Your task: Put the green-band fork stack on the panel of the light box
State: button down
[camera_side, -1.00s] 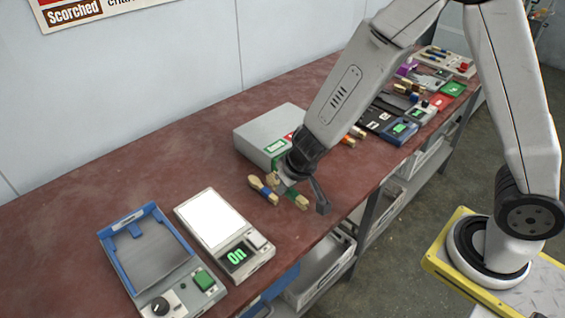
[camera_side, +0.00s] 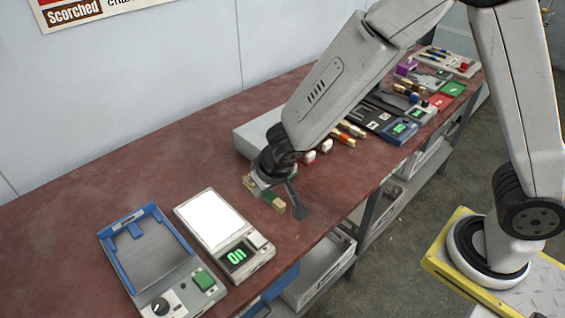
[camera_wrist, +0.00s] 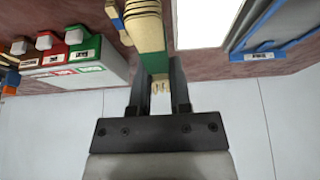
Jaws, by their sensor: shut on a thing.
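The green-band fork stack (camera_side: 275,202) is a bundle of pale wooden forks with a green band. My gripper (camera_side: 268,188) is shut on it; in the wrist view the stack (camera_wrist: 148,32) runs between the fingers (camera_wrist: 161,92), with the tines toward my palm. The light box (camera_side: 258,262) lies to the left of my gripper in the side view. Its white panel (camera_side: 210,218) is lit and bare, and its display reads "On". The panel (camera_wrist: 198,22) also shows in the wrist view, right of the stack.
A blue-framed tray device (camera_side: 150,255) stands left of the light box. A blue-band wooden stack (camera_wrist: 117,22) lies beside the held stack. A grey box (camera_side: 258,134) stands behind my gripper, with more tools along the bench to the right.

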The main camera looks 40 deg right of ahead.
jog(key=shift+s+a+r, duration=0.1)
jog(key=shift+a+r, duration=0.2)
jog(key=shift+a, duration=0.55)
jog(key=shift+s+a+r, duration=0.1)
jog(key=shift+a+r, duration=0.2)
jog(key=shift+a, duration=0.5)
jog(key=shift+w, duration=0.15)
send_near(207, 213)
jog(key=shift+w+d+f, duration=0.4)
jog(key=shift+w+f, duration=0.05)
jog(key=shift+f, duration=0.05)
jog(key=shift+w+a+f, duration=0.2)
jog(key=shift+w+f, duration=0.35)
jog(key=shift+f, duration=0.1)
jog(key=shift+w+a+f, duration=0.1)
jog(key=shift+w+f, duration=0.2)
jog(key=shift+f, duration=1.55)
